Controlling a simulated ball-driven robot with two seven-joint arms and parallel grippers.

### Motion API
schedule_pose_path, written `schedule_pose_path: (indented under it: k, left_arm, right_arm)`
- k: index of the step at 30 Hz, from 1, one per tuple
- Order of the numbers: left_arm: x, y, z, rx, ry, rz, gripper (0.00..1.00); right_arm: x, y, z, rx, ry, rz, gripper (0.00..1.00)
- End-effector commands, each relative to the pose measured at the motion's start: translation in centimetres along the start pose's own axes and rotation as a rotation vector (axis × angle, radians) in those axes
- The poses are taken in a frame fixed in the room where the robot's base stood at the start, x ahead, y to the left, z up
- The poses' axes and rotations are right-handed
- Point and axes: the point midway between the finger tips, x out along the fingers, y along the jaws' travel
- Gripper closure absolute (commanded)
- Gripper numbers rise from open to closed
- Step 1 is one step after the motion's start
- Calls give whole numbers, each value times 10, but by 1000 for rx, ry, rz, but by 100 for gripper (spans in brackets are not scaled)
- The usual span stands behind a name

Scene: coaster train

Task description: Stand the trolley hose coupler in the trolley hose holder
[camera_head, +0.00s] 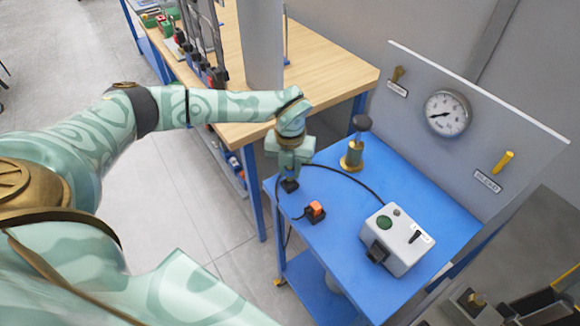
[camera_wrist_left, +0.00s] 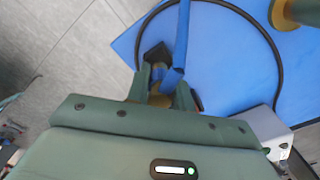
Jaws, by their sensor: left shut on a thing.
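My left gripper (camera_head: 290,172) is above the near left corner of the blue trolley, pointing down. In the left wrist view its fingers (camera_wrist_left: 161,84) are shut on the trolley hose coupler (camera_wrist_left: 159,98), whose brass-coloured part shows between them. A small black block (camera_head: 290,185) is just below the fingertips; it also shows in the left wrist view (camera_wrist_left: 154,56). It may be the trolley hose holder. I cannot tell whether the coupler touches it or stands in it. A black hose (camera_head: 350,177) curves from near the gripper across the top. My right gripper is not in view.
On the trolley top (camera_head: 335,245) are an orange-and-black plug (camera_head: 315,210), a white control box (camera_head: 399,240) and a brass stand with a black knob (camera_head: 352,160). A grey panel with a gauge (camera_head: 448,112) rises behind. A wooden bench (camera_head: 320,85) stands left of it.

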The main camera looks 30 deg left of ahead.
Motion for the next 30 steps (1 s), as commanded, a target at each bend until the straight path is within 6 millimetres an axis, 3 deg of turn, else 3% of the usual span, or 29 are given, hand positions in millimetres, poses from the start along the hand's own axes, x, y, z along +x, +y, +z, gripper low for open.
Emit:
schedule_pose_path:
  k: [30]
  left_arm:
    - [17,0,0,0,0,0,100]
  right_arm:
    - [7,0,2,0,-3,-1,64]
